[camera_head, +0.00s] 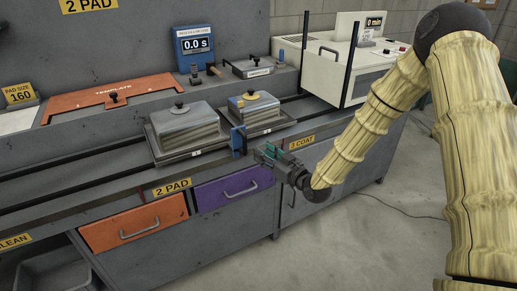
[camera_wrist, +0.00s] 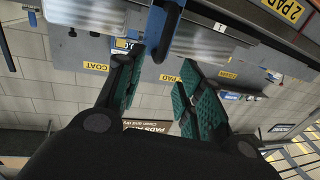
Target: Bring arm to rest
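My gripper (camera_head: 268,155) is at the front edge of the workbench, just right of a blue upright handle (camera_head: 238,141). In the wrist view my gripper's green-padded fingers (camera_wrist: 163,62) are spread apart, with nothing gripped between them. The blue handle (camera_wrist: 165,28) shows just beyond the fingertips there; I cannot tell whether they touch it. My arm is bent, coming down from the right of the head view.
Two lidded metal trays (camera_head: 185,131) (camera_head: 255,110) sit on the bench rails. Below are a shut orange drawer (camera_head: 135,225) and a shut purple drawer (camera_head: 235,188). A white machine (camera_head: 340,65) stands at the back right. Open floor (camera_head: 350,240) lies in front.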

